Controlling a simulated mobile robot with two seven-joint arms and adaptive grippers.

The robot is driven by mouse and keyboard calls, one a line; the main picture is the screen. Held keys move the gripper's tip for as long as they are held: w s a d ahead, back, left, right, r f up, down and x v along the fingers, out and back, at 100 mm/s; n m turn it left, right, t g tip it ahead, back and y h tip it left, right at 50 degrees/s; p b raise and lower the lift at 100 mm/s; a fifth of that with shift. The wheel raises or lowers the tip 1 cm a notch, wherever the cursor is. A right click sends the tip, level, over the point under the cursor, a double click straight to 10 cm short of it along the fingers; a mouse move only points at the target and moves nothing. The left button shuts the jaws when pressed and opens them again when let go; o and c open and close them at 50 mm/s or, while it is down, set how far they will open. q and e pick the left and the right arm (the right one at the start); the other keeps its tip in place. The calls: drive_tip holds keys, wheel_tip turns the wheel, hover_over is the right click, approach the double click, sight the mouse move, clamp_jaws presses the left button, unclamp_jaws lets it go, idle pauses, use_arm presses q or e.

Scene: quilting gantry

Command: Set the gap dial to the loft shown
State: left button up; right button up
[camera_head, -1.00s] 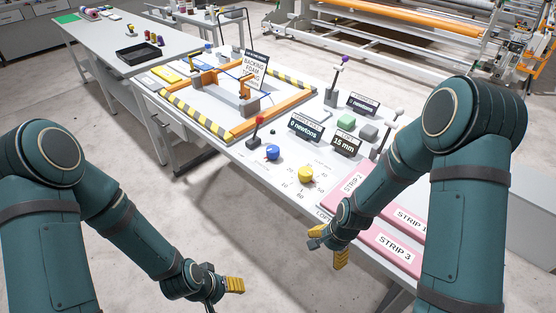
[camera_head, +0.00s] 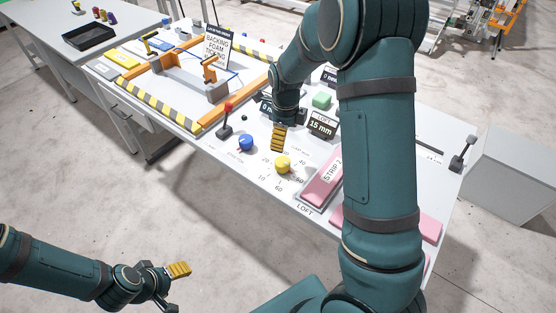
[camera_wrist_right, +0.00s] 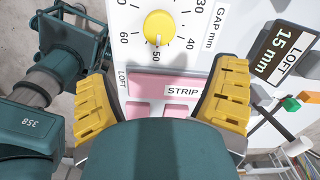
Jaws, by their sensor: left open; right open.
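The yellow gap dial (camera_head: 283,164) sits on the table's front part, ringed by printed numbers. In the right wrist view the dial (camera_wrist_right: 158,27) has its pointer mark toward 50. The LOFT display (camera_head: 322,124) reads 15 mm, and the right wrist view shows the display (camera_wrist_right: 280,55) too. My right gripper (camera_head: 278,140) is open and empty above the table, just behind the dial in the head view. In its wrist view its yellow fingers (camera_wrist_right: 163,75) are wide apart, below the dial. My left gripper (camera_head: 174,284) is open and empty over the floor, away from the table.
A blue knob (camera_head: 246,142) and a red-tipped lever (camera_head: 227,118) stand left of the dial. The pink STRIP 2 (camera_head: 324,180) lies right of it. A striped frame (camera_head: 157,107) with orange clamps fills the table's left part. My right arm hides much of the right side.

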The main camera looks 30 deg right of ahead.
sight(284, 161)
wheel_tip(284, 161, down, 13)
drive_tip(key=shift+r+b, duration=0.2)
drive_tip(key=shift+b, duration=0.4)
drive_tip(key=c, duration=1.2)
